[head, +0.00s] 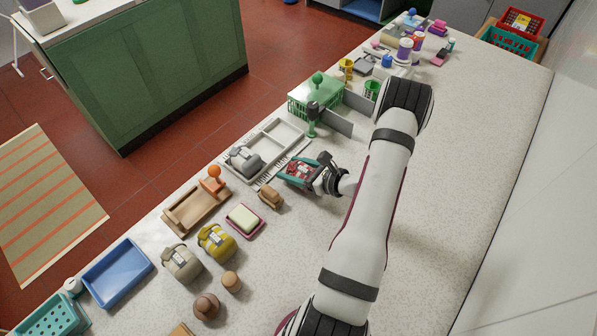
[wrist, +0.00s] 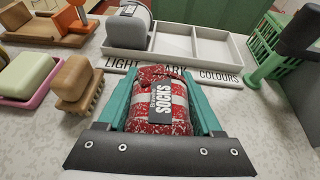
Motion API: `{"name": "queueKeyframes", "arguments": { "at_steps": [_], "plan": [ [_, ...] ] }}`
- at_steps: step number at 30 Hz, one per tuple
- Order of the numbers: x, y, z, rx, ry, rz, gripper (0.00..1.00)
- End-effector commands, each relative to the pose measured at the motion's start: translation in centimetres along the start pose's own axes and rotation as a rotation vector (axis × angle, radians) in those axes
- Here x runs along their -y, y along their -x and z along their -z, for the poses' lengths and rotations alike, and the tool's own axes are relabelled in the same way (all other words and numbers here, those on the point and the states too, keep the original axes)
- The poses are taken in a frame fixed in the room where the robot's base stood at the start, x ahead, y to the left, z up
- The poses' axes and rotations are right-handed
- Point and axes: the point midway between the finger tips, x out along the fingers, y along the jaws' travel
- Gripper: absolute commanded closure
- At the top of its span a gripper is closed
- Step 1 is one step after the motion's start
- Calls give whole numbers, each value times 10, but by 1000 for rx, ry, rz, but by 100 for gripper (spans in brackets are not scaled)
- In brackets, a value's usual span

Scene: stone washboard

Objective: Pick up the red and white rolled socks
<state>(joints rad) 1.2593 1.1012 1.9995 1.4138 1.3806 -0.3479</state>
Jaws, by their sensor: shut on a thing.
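The red and white rolled socks (wrist: 160,120) lie lengthwise between my gripper's teal fingers in the wrist view, with a dark label reading SOCKS on them. They also show in the head view (head: 299,169), partly covered by the fingers. My gripper (wrist: 163,82) is shut on the socks, with one finger along each side. In the head view my gripper (head: 300,171) is low over the counter, just in front of the sorting tray. I cannot tell whether the socks touch the counter.
A white tray (wrist: 212,72) with three compartments, lettered LIGHT, DARK and COLOURS, stands just beyond; a grey bundle (wrist: 129,29) is in its left one. A wooden brush (wrist: 76,82) and a soap dish (head: 246,236) are to the left. The counter at right is clear.

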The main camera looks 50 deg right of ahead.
Motion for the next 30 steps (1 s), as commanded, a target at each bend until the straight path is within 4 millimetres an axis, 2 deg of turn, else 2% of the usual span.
{"name": "queueKeyframes", "arguments": {
  "at_steps": [5,10,22,25,30],
  "plan": [
    [1,4,-11,1,3,1,88],
    [1,16,-40,2,4,2,88],
    [20,121,-54,0,2,6,88],
    [23,137,-56,0,1,4,88],
    [24,148,-58,0,0,1,88]
  ]
}}
